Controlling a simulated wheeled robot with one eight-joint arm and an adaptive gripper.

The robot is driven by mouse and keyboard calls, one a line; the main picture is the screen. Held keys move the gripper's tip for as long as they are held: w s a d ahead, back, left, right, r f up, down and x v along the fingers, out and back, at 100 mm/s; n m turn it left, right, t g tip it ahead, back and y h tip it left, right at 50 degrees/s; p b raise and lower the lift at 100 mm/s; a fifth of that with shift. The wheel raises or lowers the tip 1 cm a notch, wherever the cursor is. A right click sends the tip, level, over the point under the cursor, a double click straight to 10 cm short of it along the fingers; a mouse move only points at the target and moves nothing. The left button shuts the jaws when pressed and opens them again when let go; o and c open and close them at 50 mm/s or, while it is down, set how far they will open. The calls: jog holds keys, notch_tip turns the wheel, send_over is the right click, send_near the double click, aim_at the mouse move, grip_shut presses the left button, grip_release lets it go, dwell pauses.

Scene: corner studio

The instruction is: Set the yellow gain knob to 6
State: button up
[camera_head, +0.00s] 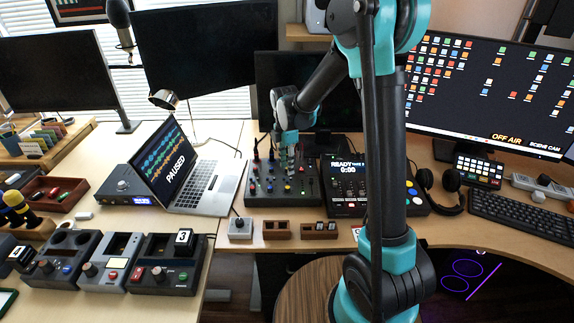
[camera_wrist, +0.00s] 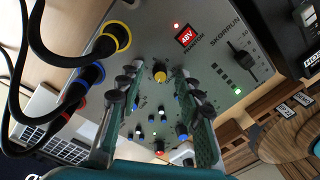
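The mixer (camera_head: 262,196) stands on the desk in front of a dark monitor. In the wrist view its grey panel (camera_wrist: 205,50) fills the middle. The yellow knob (camera_wrist: 160,73) shows there between my fingertips, with a gap visible on each side. Its pointer and scale are too small to read. My gripper (camera_wrist: 160,82) is open and empty, its two fingers reaching toward the panel. In the head view my gripper (camera_head: 288,150) is over the back part of the mixer and hides the yellow knob.
Cables with yellow, blue and red rings (camera_wrist: 92,74) plug in left of the fingers. A lit red 48V button (camera_wrist: 187,37) and a fader (camera_wrist: 240,60) are to the right. A laptop (camera_head: 196,185) and a recorder panel (camera_head: 345,203) flank the mixer.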

jog(key=shift+f, duration=0.1)
jog(key=shift+c, duration=0.6)
grip_shut()
jog(key=shift+m, duration=0.5)
jog(key=m, duration=0.5)
jog(key=shift+d+m, duration=0.1)
jog(key=shift+m, duration=0.2)
jog(key=m, duration=0.6)
jog(key=shift+y, duration=0.3)
jog(key=m, duration=0.7)
jog(key=shift+m, duration=0.3)
jog(key=m, duration=0.6)
jog(key=shift+t, duration=0.4)
jog(key=shift+m, duration=0.3)
